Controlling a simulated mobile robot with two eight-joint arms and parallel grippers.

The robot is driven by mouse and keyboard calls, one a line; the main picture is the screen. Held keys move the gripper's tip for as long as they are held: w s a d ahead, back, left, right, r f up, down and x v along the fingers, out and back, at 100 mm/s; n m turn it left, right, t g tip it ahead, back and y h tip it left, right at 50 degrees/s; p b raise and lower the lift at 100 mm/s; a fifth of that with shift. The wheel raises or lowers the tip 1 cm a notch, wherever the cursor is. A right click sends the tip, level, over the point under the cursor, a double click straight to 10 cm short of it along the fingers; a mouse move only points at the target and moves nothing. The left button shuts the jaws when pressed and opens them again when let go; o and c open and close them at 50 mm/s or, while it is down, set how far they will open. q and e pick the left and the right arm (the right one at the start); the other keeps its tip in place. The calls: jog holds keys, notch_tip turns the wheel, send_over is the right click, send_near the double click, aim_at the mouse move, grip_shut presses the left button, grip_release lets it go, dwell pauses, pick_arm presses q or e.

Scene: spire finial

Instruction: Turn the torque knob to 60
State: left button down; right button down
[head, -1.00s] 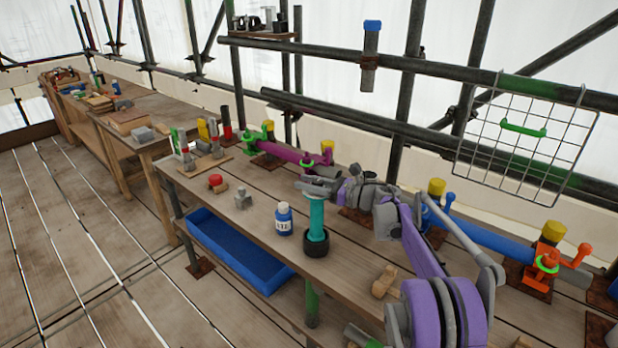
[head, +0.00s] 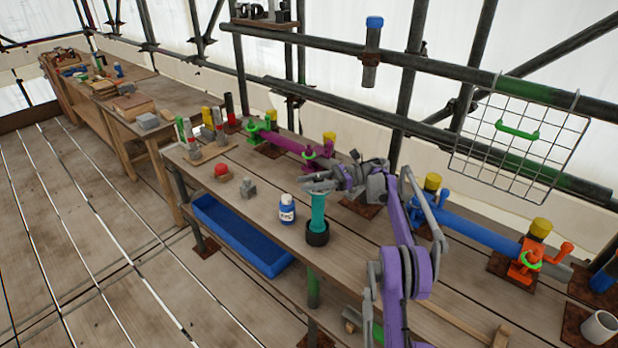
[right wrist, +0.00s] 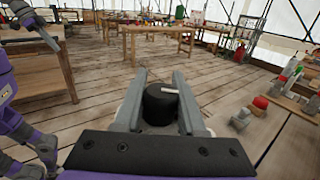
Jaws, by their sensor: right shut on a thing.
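A teal upright post (head: 318,212) stands on the workbench with a round black base (head: 317,234). My right gripper (head: 318,186) is at the top of this post, and its jaws hide the top in the head view. In the right wrist view a round black knob (right wrist: 157,108) with a short white mark (right wrist: 170,91) sits between the two grey fingers of the right gripper (right wrist: 160,100), which is shut on it. No number scale on the knob is readable.
A blue-and-white bottle (head: 287,210) stands close left of the post. A grey block (head: 248,188) and a red-topped piece (head: 222,172) lie farther left. Pipes with valves run along the back, including a blue pipe (head: 480,236).

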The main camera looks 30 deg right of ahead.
dwell(0.5)
jog(key=c, duration=0.5)
grip_release()
jog(key=shift+s, duration=0.1)
